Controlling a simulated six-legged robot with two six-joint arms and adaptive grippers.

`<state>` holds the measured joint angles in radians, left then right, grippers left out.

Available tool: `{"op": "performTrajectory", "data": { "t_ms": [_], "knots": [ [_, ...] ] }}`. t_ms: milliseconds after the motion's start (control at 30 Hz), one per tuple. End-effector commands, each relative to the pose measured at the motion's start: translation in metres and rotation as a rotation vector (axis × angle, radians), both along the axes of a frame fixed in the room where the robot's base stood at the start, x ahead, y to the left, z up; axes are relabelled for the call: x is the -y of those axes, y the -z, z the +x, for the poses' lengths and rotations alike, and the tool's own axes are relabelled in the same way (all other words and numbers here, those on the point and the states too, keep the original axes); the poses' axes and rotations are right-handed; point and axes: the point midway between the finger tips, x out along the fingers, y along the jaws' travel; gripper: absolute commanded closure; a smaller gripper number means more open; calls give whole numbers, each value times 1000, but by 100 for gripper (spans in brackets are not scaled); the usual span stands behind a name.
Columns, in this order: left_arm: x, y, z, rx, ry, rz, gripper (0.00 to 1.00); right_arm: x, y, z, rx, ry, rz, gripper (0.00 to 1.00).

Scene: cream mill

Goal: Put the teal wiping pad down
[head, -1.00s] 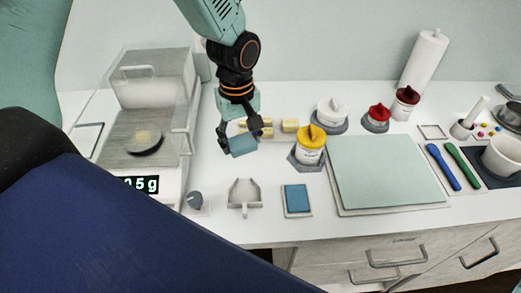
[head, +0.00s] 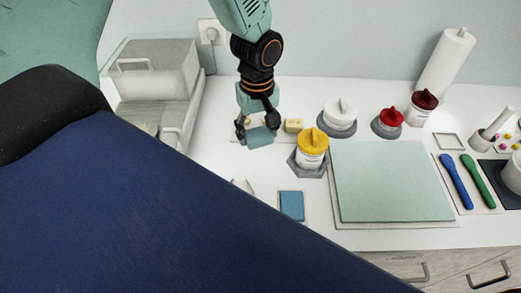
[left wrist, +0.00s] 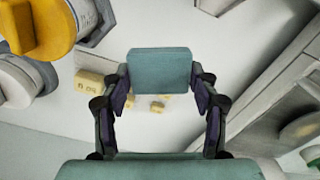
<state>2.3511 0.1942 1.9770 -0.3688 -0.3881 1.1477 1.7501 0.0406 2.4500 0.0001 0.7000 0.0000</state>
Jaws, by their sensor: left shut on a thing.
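The teal wiping pad (head: 260,138) is a small flat block held in my left gripper (head: 257,124). It hangs over the back of the white counter, left of the yellow-lidded jar (head: 312,150). In the left wrist view the pad (left wrist: 160,70) sits between the two fingers of the gripper (left wrist: 160,84), which is shut on it. The counter shows beyond it; I cannot tell whether the pad touches anything below. My right gripper is not in view.
Pale yellow blocks (head: 293,125) stand close by the pad. White-lidded (head: 340,115) and red-lidded (head: 390,120) jars stand at the back. A blue square (head: 291,205) lies in front, beside a pale green board (head: 385,180). A dark blue shape hides the front left.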

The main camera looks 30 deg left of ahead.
Motion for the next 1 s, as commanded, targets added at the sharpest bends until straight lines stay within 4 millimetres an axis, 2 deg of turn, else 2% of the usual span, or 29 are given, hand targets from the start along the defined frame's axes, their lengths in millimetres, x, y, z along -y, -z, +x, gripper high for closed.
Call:
{"op": "performTrajectory", "data": {
  "t_ms": [100, 267, 500, 933, 967, 1000],
  "knots": [
    [0, 21, -1, -2, 1, 0, 69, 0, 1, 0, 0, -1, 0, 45],
    [0, 33, 0, 0, 1, 0, 70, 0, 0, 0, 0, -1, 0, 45],
    [0, 66, 2, -1, 1, 1, 69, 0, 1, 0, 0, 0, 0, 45],
    [0, 74, 4, 1, 0, 0, 70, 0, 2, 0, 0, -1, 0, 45],
    [0, 74, 4, 1, 0, 0, 39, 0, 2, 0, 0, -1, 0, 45],
    [0, 74, 4, 1, 0, 0, 36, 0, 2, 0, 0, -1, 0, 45]
  ]
}}
